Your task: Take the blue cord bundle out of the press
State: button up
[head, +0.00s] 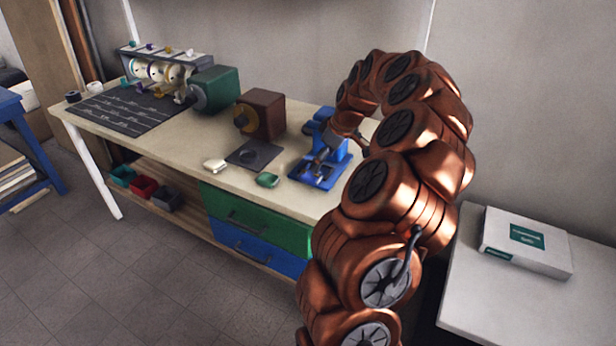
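The blue press (313,175) stands on the workbench, close to its right end, with a flat blue base and a blue upright behind. My copper-coloured arm arches over from the right, and my gripper (321,159) is down at the press, in front of its upright. The fingers are small and dark here, so I cannot tell whether they are open or shut, or whether they touch anything. I cannot make out the blue cord bundle; it may be hidden by the gripper or blend with the blue press.
The workbench (185,135) also bears a green machine (217,86), a brown machine (264,112), a spool rack (160,66) and a dark mat (125,107). A white dish (214,165) and green dish (267,180) lie by the front edge. A white box (526,243) sits on the right table.

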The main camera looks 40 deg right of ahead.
aim_at(315, 175)
jog(key=shift+p+x, duration=0.85)
jog(key=shift+x, duration=2.45)
jog(key=shift+s+f, duration=0.1)
jog(key=shift+s, duration=0.1)
jog(key=shift+c, duration=0.4)
jog(key=c, duration=1)
jog(key=shift+c, duration=0.2)
